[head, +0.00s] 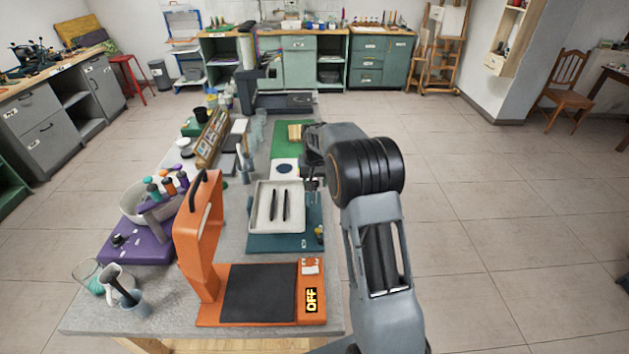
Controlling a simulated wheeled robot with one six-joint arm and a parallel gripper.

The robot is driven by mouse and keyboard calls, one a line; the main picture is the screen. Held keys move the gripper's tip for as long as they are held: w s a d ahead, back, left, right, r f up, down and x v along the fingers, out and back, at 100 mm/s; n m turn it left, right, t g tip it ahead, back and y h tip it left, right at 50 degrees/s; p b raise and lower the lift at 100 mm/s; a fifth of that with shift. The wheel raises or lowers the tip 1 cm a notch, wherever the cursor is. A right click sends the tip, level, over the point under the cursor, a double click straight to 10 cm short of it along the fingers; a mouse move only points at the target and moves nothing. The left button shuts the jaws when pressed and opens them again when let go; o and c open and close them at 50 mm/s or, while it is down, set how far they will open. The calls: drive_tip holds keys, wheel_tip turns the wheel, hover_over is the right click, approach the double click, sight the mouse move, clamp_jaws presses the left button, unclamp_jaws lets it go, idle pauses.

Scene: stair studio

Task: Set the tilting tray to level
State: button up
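A white rimmed tray (297,215) sits over a dark teal base (278,244) on the grey table. Two dark, slim sticks (280,205) lie in it side by side. I cannot tell from this view how far the tray is tilted. A small yellow knob-like part (319,232) is at the right front of the base. My gripper (313,186) points down by the tray's right back corner. Its fingers are small and partly hidden by my arm, so I cannot tell whether they are open or touching anything.
An orange stand (262,310) with a black plate and an "OFF" display is in front of the tray. A purple base (137,245) with a white bowl (140,203) is at left. A green board (284,142) lies behind. The floor right of the table is clear.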

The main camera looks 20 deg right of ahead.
drive_tip(key=shift+o, duration=0.3)
wheel_tip(320, 180, up, 14)
drive_tip(key=s+b, duration=0.1)
drive_tip(key=shift+s+a+f, duration=0.15)
drive_tip(key=shift+s+a, duration=0.05)
drive_tip(key=shift+s, duration=0.05)
idle(0.6)
